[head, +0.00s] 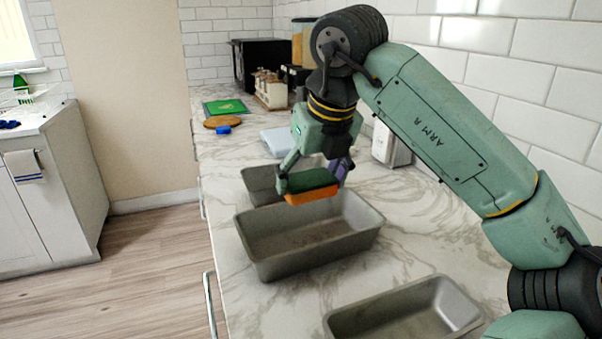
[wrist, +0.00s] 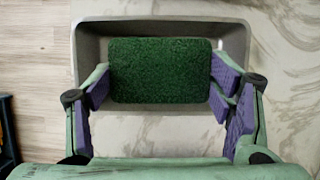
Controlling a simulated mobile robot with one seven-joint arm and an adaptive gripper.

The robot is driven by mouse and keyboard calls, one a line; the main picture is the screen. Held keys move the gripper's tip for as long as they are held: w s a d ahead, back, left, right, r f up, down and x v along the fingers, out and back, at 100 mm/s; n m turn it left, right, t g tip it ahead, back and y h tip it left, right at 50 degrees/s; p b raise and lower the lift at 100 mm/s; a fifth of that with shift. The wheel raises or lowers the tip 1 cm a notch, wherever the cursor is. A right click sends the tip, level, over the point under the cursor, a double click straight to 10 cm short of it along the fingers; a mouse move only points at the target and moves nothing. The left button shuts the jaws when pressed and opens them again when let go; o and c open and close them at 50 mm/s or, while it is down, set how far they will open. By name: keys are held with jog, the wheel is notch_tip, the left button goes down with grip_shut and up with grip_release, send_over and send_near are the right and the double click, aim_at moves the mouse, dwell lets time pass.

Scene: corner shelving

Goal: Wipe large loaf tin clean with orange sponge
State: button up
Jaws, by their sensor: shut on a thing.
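The large loaf tin (head: 320,256) is a grey metal tin standing upright on the counter, with its open top up and darker patches on its inside floor. My gripper (head: 314,178) is shut on the orange sponge (head: 312,195), which has a green upper side. The sponge is level and appears above the far part of the large tin in the head view; its exact height is unclear. In the wrist view the sponge's green side (wrist: 160,70) lies between the purple finger pads, over a grey tin (wrist: 90,48). The sponge's underside is hidden there.
A smaller grey tin (head: 258,180) stands just behind the large one, and another (head: 440,292) is at the front. A blue-white item (head: 280,140), a round brown board (head: 223,122), a blue object (head: 222,130) and a green board (head: 226,107) lie farther back. The tiled wall bounds the right.

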jog(key=shift+d+f+b, duration=0.15)
jog(key=shift+f+b, duration=0.55)
jog(key=shift+f, duration=0.25)
notch_tip(320, 180, down, 4)
jog(key=b, duration=0.3)
jog(key=shift+w+f, duration=0.1)
jog(key=shift+f+b, duration=1.85)
jog(key=shift+f, duration=0.55)
jog(key=shift+s+f+b, duration=0.2)
jog(key=shift+f+b, duration=0.7)
jog(key=shift+f, duration=0.1)
